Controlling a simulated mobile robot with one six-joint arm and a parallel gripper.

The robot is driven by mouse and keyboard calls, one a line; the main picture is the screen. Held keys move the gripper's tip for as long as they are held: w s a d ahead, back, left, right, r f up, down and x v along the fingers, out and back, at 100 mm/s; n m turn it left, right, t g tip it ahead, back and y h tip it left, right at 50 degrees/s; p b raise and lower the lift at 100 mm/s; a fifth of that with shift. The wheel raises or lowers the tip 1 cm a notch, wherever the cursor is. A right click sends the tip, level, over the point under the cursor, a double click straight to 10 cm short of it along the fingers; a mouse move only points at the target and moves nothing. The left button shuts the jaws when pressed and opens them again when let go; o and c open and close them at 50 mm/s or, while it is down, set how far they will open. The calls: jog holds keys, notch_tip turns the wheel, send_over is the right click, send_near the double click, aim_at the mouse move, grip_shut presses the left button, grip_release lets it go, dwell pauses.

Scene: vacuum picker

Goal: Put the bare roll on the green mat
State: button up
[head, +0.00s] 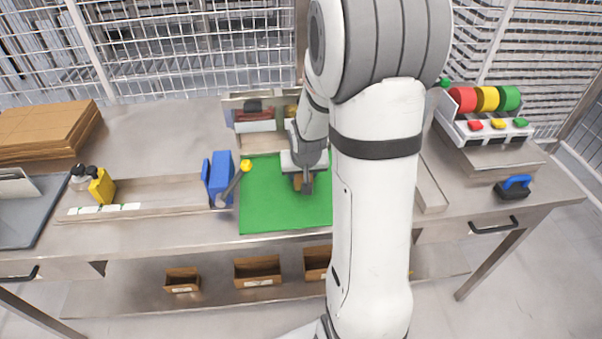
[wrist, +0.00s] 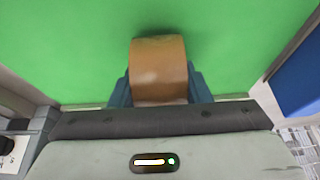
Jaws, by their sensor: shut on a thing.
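The bare roll (wrist: 158,68) is a plain brown tape roll. In the wrist view my gripper (wrist: 158,92) is shut on it, with a blue-grey finger on each side. The green mat (head: 265,205) lies on the steel bench in the head view, and it fills the background of the wrist view (wrist: 60,45). In the head view my gripper (head: 303,182) points down over the right part of the mat, with a bit of the brown roll showing at the fingers. I cannot tell whether the roll touches the mat.
A rack of coloured rolls (head: 484,122) is at the right. Brown cardboard (head: 45,130) lies far left. The mat's front left is clear.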

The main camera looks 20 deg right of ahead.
jog(key=o, duration=1)
jog(key=shift+r, duration=0.1)
jog(key=shift+r, duration=0.2)
jog(key=v, duration=1.2)
jog(key=s+a+r+n, duration=0.1)
jog(key=s+a, duration=0.3)
jog(key=s, duration=0.4)
jog(key=s+a+r+n+g+y, duration=0.1)
jog(key=s+a+r+n, duration=0.1)
jog(key=s+a, duration=0.3)
jog(key=s, duration=0.2)
jog(key=shift+s+r, duration=0.25)
jog(key=shift+s, duration=0.15)
jog(key=shift+c, duration=0.5)
